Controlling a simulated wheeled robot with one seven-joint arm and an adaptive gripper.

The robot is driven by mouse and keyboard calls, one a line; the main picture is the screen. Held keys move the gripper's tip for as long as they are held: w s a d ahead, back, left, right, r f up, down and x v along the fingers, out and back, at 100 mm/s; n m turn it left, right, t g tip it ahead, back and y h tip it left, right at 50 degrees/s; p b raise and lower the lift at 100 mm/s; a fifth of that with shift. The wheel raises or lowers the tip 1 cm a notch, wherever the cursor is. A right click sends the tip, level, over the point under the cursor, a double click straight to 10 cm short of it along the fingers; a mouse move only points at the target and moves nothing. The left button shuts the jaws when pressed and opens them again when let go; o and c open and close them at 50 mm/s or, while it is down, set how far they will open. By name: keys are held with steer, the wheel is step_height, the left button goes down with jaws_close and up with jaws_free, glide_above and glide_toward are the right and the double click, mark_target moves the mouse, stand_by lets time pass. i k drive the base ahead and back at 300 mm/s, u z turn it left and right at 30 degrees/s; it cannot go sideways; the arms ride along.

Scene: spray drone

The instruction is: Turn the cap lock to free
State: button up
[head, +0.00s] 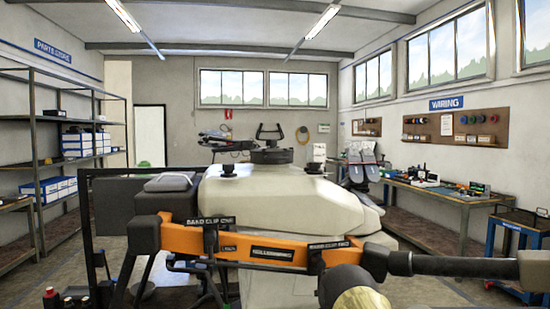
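The spray drone fills the middle of the head view, with a large cream-white tank (285,205) on top. A wide black cap-like part (271,156) sits at the tank's top rear, with a dark loop-shaped part (270,133) rising above it. A small black knob (228,170) is on the tank's top left. I cannot make out which part is the cap lock, or how it is turned. The orange drone arm (285,250) with black band clips crosses the near side. My gripper is not in view.
A black boom (450,264) reaches right from the drone. A dark frame (85,235) stands at left. Shelves (60,140) line the left wall. A workbench (440,190) runs along the right wall, with a blue cart (520,232) nearer. Some floor shows between drone and bench.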

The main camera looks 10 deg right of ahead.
mark_target(270, 143)
steer(key=z, duration=1.25)
steer(key=k, duration=0.9)
steer(key=u, duration=0.75)
steer(key=i, duration=1)
